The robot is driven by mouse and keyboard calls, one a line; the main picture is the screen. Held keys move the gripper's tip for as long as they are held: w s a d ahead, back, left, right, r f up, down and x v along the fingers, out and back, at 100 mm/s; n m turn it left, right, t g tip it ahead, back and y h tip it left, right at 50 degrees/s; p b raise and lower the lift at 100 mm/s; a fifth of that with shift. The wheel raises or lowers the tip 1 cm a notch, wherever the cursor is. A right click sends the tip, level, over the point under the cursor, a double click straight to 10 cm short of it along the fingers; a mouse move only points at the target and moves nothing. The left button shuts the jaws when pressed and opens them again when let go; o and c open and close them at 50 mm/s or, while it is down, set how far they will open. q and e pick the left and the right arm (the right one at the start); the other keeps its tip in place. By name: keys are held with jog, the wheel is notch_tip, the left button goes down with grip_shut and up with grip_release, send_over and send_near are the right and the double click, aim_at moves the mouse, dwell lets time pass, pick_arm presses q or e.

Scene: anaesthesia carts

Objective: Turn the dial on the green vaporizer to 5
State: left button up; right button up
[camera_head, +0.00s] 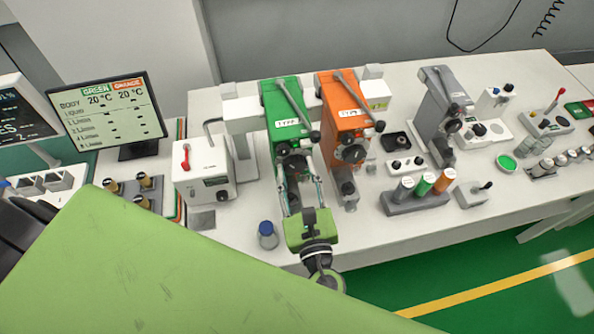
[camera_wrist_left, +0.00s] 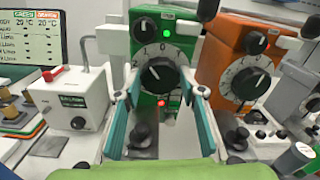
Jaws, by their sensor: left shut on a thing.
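The green vaporizer (camera_head: 283,100) stands on the white bench, left of the orange one. Its black dial is mostly hidden by my gripper in the head view. In the left wrist view, the dial (camera_wrist_left: 160,75) faces me on a white scale with a 1 and a 0 visible near its top. The exact setting cannot be read. My left gripper (camera_head: 298,172) reaches up to the vaporizer's front, with its two fingers on either side of the dial, shut on it. In the left wrist view, a small red light shows below the dial. My right gripper is not in view.
The orange vaporizer (camera_head: 342,110) stands close on the right, with a grey one (camera_head: 437,110) further right. A white box with a red lever (camera_head: 205,170) is on the left. A blue-capped jar (camera_head: 268,236) stands near the bench's front edge, left of my gripper.

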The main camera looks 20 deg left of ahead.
pick_arm(q)
jog(key=n+b, duration=0.1)
jog(key=n, duration=0.1)
jog(key=shift+f+n, duration=0.15)
jog(key=shift+n, duration=0.25)
jog(key=shift+a+n+b, duration=0.1)
jog(key=shift+n+b, duration=1)
jog(key=shift+n, duration=0.7)
jog(key=o, duration=1.1)
